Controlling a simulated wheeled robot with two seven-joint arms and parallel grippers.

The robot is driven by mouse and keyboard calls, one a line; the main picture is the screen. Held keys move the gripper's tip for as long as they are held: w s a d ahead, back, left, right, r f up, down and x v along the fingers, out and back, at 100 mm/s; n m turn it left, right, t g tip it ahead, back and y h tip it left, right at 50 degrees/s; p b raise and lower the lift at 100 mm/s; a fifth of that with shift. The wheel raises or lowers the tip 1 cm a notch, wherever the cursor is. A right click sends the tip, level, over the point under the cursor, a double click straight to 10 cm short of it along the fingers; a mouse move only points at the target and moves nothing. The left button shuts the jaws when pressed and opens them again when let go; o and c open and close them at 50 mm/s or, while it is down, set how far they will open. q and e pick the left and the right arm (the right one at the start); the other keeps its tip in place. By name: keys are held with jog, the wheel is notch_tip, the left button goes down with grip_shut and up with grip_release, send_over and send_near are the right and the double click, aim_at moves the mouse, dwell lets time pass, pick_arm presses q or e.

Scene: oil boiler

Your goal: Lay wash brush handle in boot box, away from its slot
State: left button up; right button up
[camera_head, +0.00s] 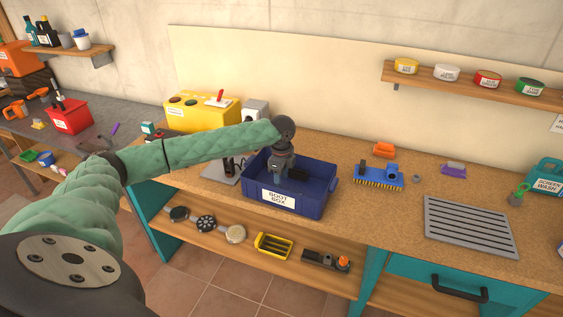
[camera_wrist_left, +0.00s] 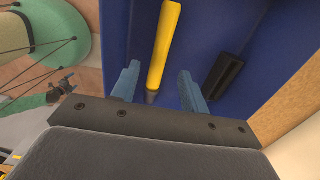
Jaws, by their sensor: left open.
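The boot box (camera_head: 310,204) is a dark blue open crate with a white label, standing on the workbench. My left gripper (camera_head: 279,178) reaches down into it from above. In the left wrist view the yellow handle (camera_wrist_left: 165,45), with a grey end, lies in the blue box. My left gripper (camera_wrist_left: 159,88) is open, its two blue fingers on either side of the handle with gaps showing. In the head view the gripper hides the handle. A blue brush head (camera_head: 378,176) with yellow bristles sits on the bench to the right of the box. My right gripper is out of view.
A black block (camera_wrist_left: 225,74) lies in the box beside the right finger. A yellow case (camera_head: 200,112) stands behind my left arm. An orange item (camera_head: 384,149) and a grey grate (camera_head: 470,225) are on the bench. The shelf below holds a yellow tray (camera_head: 273,246).

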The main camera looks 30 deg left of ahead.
pick_arm(q)
notch_tip(320, 180, up, 10)
jog(key=b, duration=0.2)
jog(key=shift+f+b, duration=0.25)
jog(key=shift+b, duration=0.15)
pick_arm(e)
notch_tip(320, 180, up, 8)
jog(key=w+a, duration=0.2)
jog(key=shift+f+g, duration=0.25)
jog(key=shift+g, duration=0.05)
